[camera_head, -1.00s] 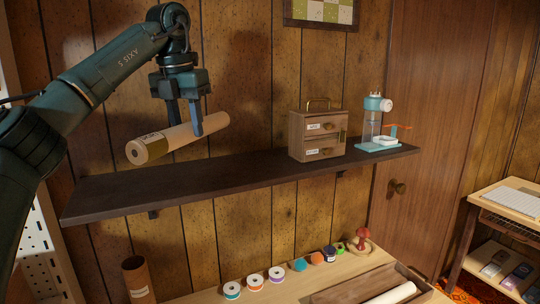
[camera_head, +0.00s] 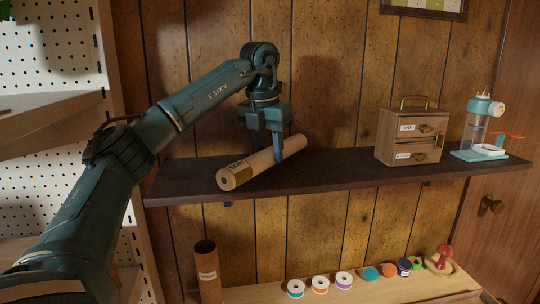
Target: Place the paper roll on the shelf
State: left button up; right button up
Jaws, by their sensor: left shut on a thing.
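The paper roll (camera_head: 248,170) is a tan cylinder with a hollow near end and a label band. It lies slantwise at the dark wall shelf (camera_head: 340,172), over its left half, with its near end close to the front edge. My left gripper (camera_head: 267,160) points down from above and is shut on the paper roll around its middle. The roll appears at or just above the shelf top; I cannot tell if it touches. My right gripper is not in view.
A small wooden drawer box (camera_head: 409,138) and a teal-based device (camera_head: 480,135) stand on the right part of the shelf. Below, a bench holds several thread spools (camera_head: 320,284), a brown tube (camera_head: 207,272) and a red mushroom-shaped item (camera_head: 443,254). A white pegboard (camera_head: 55,110) is at left.

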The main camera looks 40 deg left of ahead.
aim_at(263, 151)
pick_arm(q)
jog(key=shift+f, duration=0.85)
jog(key=shift+f, duration=0.1)
jog(key=o, duration=1.1)
jog(key=shift+c, duration=0.2)
notch_tip(263, 151, up, 12)
jog(key=s, duration=0.1)
jog(key=shift+s, duration=0.4)
